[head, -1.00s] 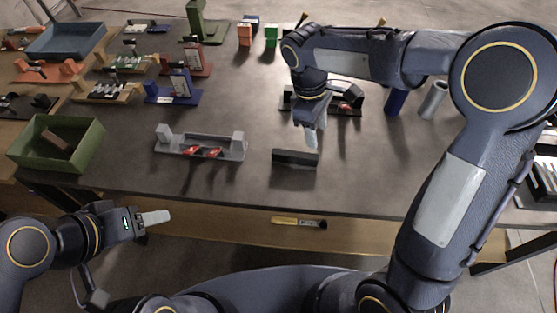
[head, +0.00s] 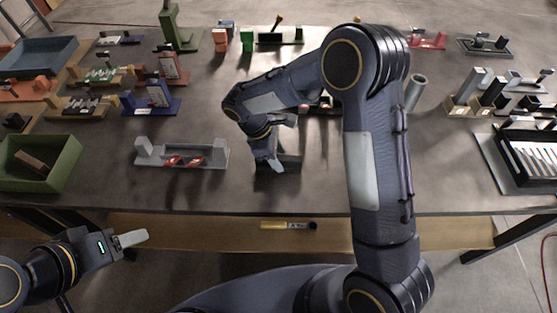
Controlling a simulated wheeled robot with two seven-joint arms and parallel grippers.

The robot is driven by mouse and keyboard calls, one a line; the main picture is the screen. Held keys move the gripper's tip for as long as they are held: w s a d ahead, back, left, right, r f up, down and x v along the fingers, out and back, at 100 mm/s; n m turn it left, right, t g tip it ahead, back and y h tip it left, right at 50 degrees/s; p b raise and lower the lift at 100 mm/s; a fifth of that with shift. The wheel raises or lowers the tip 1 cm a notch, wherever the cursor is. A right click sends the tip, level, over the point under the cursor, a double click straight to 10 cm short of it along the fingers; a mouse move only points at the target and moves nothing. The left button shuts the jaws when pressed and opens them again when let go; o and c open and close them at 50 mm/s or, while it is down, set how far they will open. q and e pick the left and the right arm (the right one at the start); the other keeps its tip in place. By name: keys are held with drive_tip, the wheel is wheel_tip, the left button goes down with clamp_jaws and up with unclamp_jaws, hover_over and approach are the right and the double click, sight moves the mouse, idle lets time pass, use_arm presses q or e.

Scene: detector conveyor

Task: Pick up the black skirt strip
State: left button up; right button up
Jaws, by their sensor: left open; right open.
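The black skirt strip (head: 290,164) is a short dark bar lying on the grey table near its front edge, right of the grey fixture. My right gripper (head: 275,167) points down at the strip from above. Its pale fingertips overlap the strip's left-middle part in the head view. The gripper is open, and I cannot tell whether its fingers touch the strip. The wrist hides part of the strip's upper side. My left gripper (head: 130,238) is open and empty in front of the table, at lower left.
A grey fixture (head: 190,148) with red parts stands left of the strip, and a green bin (head: 62,166) is at far left. A grey cylinder (head: 416,92) stands behind my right arm. A yellow marker (head: 284,226) lies on a lower ledge.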

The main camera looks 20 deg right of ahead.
clamp_jaws()
idle(0.3)
drive_tip(key=shift+r, duration=0.15)
drive_tip(key=shift+r, duration=0.25)
wheel_tip(320, 180, up, 2)
drive_tip(key=shift+r, duration=0.1)
drive_tip(key=s+a+r+b, duration=0.2)
drive_tip(key=s+a+r, duration=0.1)
drive_tip(key=s+r, duration=0.7)
drive_tip(key=s, duration=0.3)
drive_tip(key=shift+s+a+b, duration=0.3)
drive_tip(key=shift+a+b, duration=0.1)
drive_tip(key=shift+r, duration=0.1)
